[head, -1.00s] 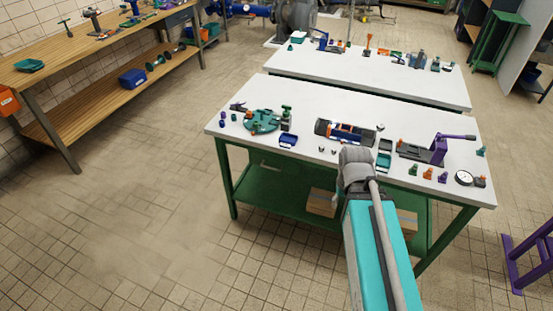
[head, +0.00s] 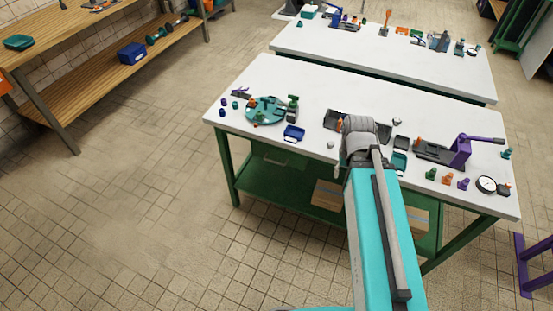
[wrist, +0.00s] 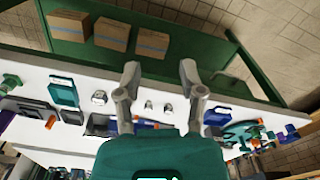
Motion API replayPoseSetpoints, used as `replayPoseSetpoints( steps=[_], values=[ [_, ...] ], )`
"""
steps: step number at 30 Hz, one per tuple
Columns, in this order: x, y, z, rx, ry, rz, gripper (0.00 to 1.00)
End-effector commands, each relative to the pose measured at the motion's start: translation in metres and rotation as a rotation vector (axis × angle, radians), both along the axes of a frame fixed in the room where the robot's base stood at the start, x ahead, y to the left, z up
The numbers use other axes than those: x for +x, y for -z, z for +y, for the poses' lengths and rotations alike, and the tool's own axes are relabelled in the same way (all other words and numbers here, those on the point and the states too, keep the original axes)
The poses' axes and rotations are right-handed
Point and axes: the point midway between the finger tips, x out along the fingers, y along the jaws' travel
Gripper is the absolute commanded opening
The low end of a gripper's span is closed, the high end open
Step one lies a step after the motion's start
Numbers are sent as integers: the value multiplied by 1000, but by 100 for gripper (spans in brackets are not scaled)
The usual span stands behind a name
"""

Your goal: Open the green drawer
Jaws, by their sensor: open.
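The green drawer (head: 280,157) hangs under the left part of the near white-topped table in the head view. Its front is dark green with a pale handle (head: 283,161), and it looks shut. In the wrist view the table's underside is turned to the top, and a dark green panel at the right may be the drawer; I cannot tell for certain. My gripper (wrist: 160,78) is open and empty in the wrist view, its two fingers apart above the table's front edge. In the head view my arm hides the fingers, which are to the right of the drawer.
The near table (head: 250,91) carries a green round fixture (head: 265,109), a blue tray (head: 293,133) and a purple clamp (head: 460,150). Cardboard boxes (head: 327,194) stand on its green lower shelf (head: 262,185). The tiled floor at left is clear.

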Motion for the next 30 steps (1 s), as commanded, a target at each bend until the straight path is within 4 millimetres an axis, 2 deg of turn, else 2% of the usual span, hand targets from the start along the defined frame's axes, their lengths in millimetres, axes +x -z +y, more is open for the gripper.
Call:
replayPoseSetpoints(
  steps=[11,17,23,30],
  values=[
    [0,0,0,0,0,0,51],
    [3,8,1,-17,-7,-1,51],
    [12,32,10,-82,-37,-8,51],
    [31,74,14,-221,-88,-27,51]
  ],
)
